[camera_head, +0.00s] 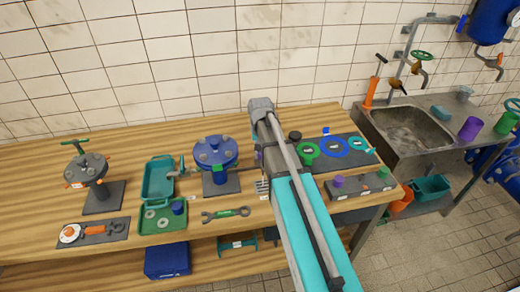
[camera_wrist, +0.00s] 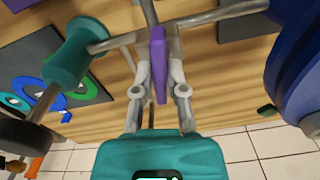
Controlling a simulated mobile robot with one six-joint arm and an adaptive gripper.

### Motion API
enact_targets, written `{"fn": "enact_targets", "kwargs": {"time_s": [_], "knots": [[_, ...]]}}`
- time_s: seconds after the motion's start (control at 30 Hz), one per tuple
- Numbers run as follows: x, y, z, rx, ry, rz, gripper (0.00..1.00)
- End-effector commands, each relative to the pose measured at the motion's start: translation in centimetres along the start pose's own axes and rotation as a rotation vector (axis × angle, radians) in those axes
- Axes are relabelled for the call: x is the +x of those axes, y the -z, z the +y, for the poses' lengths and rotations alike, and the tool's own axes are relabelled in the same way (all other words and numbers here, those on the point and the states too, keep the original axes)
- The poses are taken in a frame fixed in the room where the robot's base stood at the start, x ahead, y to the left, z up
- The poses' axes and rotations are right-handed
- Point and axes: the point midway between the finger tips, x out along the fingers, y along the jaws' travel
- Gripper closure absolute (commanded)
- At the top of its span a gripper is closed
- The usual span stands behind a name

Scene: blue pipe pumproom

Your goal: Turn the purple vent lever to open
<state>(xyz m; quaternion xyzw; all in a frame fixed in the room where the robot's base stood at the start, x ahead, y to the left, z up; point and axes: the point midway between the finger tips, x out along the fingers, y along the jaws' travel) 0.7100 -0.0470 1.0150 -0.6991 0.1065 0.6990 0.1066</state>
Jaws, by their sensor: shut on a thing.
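The purple vent lever (camera_wrist: 158,62) stands upright in the wrist view, in front of a grey horizontal pipe (camera_wrist: 195,24). My gripper (camera_wrist: 159,75) has one grey finger on each side of the lever and is shut on it. The fingers cover part of the lever's sides. In the head view my arm hides most of this spot, just right of the blue flanged vessel (camera_head: 215,152); I cannot tell the lever's position there.
A teal fitting (camera_wrist: 75,55) is close on the left in the wrist view. A blue round body (camera_wrist: 300,55) is close on the right. On the bench are a teal tray (camera_head: 158,180), a wrench (camera_head: 226,213) and a grey valve stand (camera_head: 88,168). A sink (camera_head: 410,127) is at right.

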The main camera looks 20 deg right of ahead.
Motion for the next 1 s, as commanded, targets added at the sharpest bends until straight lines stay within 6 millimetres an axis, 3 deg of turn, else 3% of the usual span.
{"fn": "enact_targets", "kwargs": {"time_s": [0.4, 0.9, 0.93, 1.0], "knots": [[0.00, 0.00, -0.02, -0.229, 0.001, -0.001, 1.00], [0.00, 0.00, 0.00, -0.258, 0.000, 0.000, 1.00], [0.00, 0.00, 0.00, -0.258, 0.000, 0.000, 0.81], [0.00, 0.00, 0.01, -0.258, 0.000, 0.000, 0.68]]}}
